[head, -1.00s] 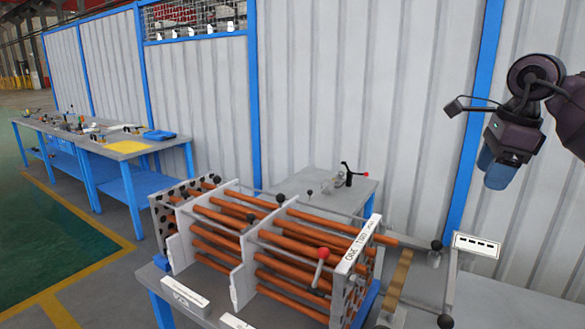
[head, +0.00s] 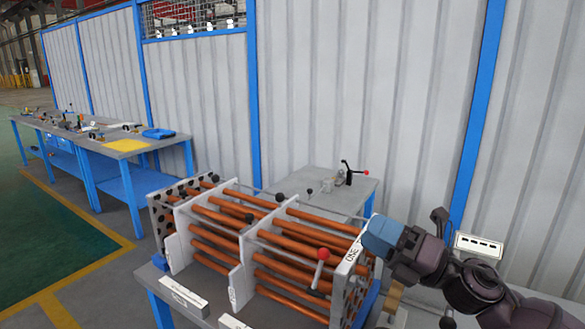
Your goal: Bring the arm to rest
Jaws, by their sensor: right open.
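My right gripper (head: 381,238) has dark links and blue fingers. It comes in from the right edge and points left, in front of the right end plate (head: 351,258) of the tube bundle in this view. It covers part of the plate's white label. I cannot tell whether it touches the plate. It is open and I see nothing in it. The bundle's copper tubes (head: 285,262) run through several upright plates on the near bench. My left gripper is not in view.
A lever with a red knob (head: 323,254) stands at the bundle's front. A grey table (head: 300,185) with a clamp is behind it. Blue-legged workbenches (head: 115,148) stand at the left. A corrugated wall (head: 330,90) closes the back. Space above the bundle is clear.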

